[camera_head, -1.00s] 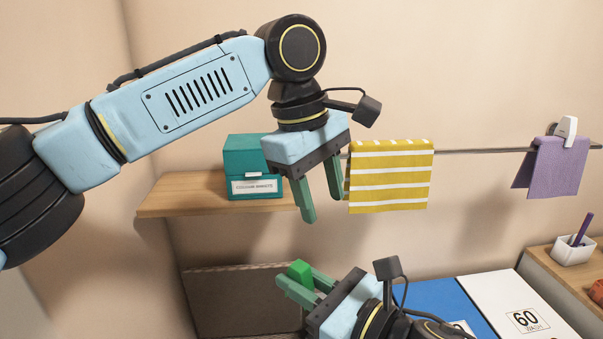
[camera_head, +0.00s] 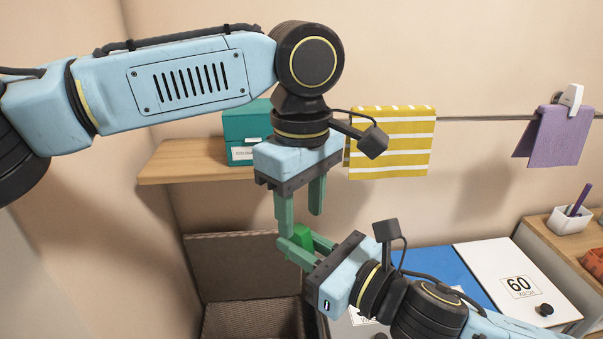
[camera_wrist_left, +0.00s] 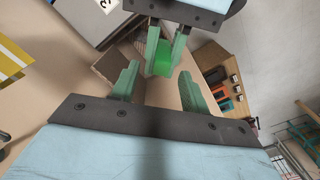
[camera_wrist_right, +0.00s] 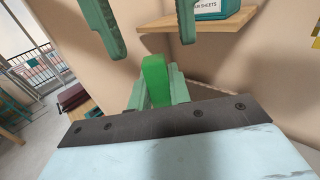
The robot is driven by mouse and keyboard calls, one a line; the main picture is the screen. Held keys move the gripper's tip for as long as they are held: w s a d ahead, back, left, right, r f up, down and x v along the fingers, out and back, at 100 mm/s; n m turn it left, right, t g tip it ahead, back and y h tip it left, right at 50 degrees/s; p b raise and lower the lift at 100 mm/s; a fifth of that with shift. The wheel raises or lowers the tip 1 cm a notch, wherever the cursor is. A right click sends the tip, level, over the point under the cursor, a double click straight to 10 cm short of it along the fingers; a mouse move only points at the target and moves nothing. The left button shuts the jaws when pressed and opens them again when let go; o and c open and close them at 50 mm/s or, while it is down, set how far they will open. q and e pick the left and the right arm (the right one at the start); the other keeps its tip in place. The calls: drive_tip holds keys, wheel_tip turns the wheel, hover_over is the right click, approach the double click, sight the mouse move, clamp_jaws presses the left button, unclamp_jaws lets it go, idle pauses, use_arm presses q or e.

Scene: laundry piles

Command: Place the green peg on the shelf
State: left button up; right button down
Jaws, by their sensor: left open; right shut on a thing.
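The green peg (camera_head: 303,236) is a bright green block held between the fingers of my right gripper (camera_head: 308,248). It also shows in the right wrist view (camera_wrist_right: 155,80) and, beyond my left fingers, in the left wrist view (camera_wrist_left: 158,52). My left gripper (camera_head: 300,205) is open and empty, pointing down just above the peg and the right gripper. In the left wrist view its fingers (camera_wrist_left: 155,85) stand apart with the peg beyond the gap. The wooden shelf (camera_head: 180,162) is on the wall at left, behind the left arm.
A teal box (camera_head: 243,128) stands on the shelf. A yellow striped cloth (camera_head: 392,150) and a purple cloth (camera_head: 556,138) hang on a line. A brown wicker basket (camera_head: 240,255) is open below. The shelf's left part is clear.

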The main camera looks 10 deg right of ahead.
use_arm(q)
drive_tip(key=shift+f, duration=1.05)
drive_tip(key=c, duration=0.9)
clamp_jaws()
use_arm(e)
drive_tip(key=c, duration=1.2)
unclamp_jaws()
